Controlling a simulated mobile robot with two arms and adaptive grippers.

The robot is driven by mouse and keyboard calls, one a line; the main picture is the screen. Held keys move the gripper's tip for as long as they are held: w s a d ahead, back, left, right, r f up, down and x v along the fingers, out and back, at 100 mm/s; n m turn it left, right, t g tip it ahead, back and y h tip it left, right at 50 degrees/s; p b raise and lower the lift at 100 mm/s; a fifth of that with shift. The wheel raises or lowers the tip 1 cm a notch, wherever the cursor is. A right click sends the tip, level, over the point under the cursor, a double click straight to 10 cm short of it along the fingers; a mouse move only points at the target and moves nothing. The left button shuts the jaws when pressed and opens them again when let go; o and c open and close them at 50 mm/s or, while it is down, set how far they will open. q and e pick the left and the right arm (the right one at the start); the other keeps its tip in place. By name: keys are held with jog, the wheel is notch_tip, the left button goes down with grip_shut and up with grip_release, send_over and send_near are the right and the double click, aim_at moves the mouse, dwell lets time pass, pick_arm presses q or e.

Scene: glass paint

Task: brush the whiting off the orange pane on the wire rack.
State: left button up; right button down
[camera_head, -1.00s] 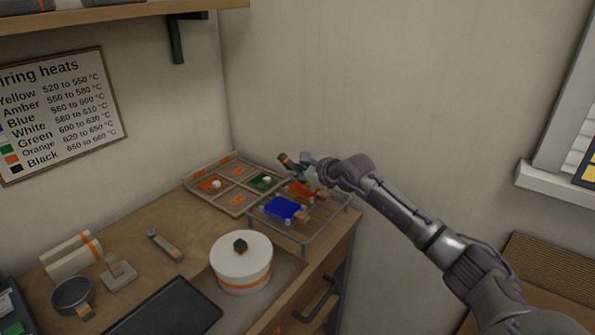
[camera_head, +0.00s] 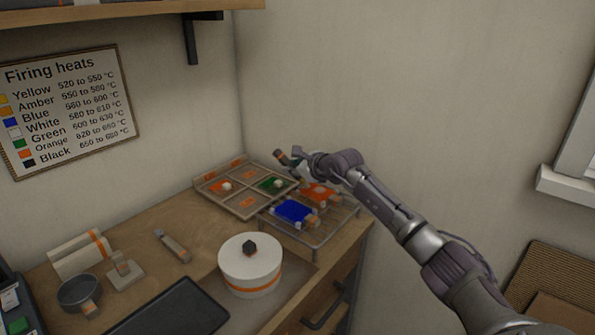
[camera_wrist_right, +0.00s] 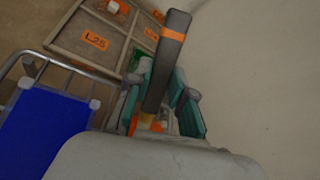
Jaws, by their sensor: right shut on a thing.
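The orange pane (camera_head: 322,194) lies on the wire rack (camera_head: 318,243), at its back, behind the blue pane (camera_head: 294,212). A pale patch shows on the orange pane, but it is too small to tell if it is whiting. My right gripper (camera_head: 304,164) is shut on a brush (camera_head: 281,156) with a dark handle and an orange band. It holds the brush tilted above the back of the rack. In the right wrist view the handle (camera_wrist_right: 168,58) stands up between the teal finger pads; the bristles are not clearly visible. My left gripper is not in view.
A sectioned wooden tray (camera_head: 243,209) with labelled compartments, some holding panes, stands left of the rack. A white lidded pot (camera_head: 250,270) is in front. The wall is close behind. A dark tray (camera_head: 180,312) and a small pan (camera_head: 78,293) lie further left.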

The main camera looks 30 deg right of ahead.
jog(key=shift+s+d, duration=0.35)
jog(key=shift+s, duration=0.4)
jog(key=shift+s+d, duration=0.35)
jog(key=shift+s, duration=0.35)
jog(key=shift+s+d, duration=0.3)
jog(key=shift+s, duration=0.5)
jog(key=shift+s+d, duration=0.25)
jog(key=shift+s, duration=0.5)
jog(key=shift+w+r+b, duration=0.2)
jog(key=shift+w+b, duration=0.1)
jog(key=shift+w, duration=0.85)
jog(key=shift+w+r+b, duration=0.2)
jog(key=shift+w+b, duration=0.1)
jog(key=shift+w, duration=0.9)
jog(key=shift+w+r+b, duration=0.2)
jog(key=shift+w+b, duration=0.1)
jog(key=shift+w, duration=0.85)
jog(key=shift+f, duration=0.35)
jog(key=shift+d+f+b, duration=0.1)
jog(key=shift+f+b, duration=0.15)
jog(key=shift+b, duration=0.15)
jog(key=shift+s, duration=0.15)
